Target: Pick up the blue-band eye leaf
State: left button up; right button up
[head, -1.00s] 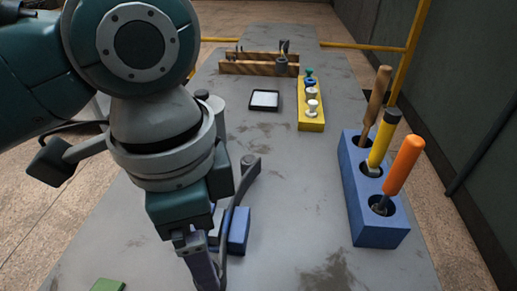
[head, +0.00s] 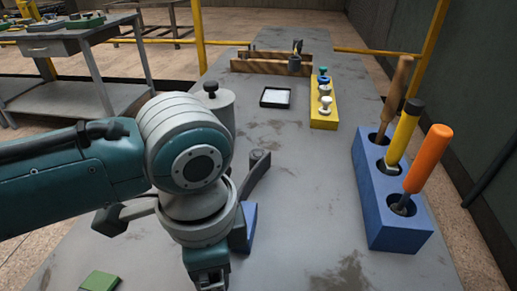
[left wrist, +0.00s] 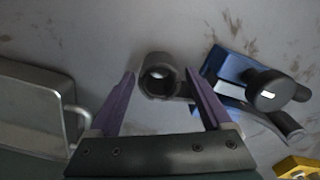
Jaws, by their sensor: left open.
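A dark leaf with a round hollow eye (left wrist: 158,84) lies on the grey bench in the left wrist view. Its strip runs right toward a blue block (left wrist: 232,65). I cannot make out a blue band on the leaf. In the head view a dark curved leaf (head: 254,178) stands by the blue block (head: 244,228), partly behind my arm. My left gripper (left wrist: 160,74) is open and empty, its purple fingers on either side of the eye. I cannot tell whether they touch it. In the head view its fingers fall below the picture. My right gripper is out of view.
A dark round post (left wrist: 268,90) stands right of the fingers, and a grey metal container (left wrist: 35,112) is at left. A blue tool holder (head: 393,222), yellow rack (head: 323,112), black tray (head: 275,98) and green block (head: 100,282) sit on the bench (head: 300,180). Its middle is clear.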

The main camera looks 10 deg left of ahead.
pick_arm(q)
grip_shut()
dwell(0.6)
jog(key=shift+w+r, duration=0.1)
jog(key=shift+r, duration=0.05)
dwell(0.6)
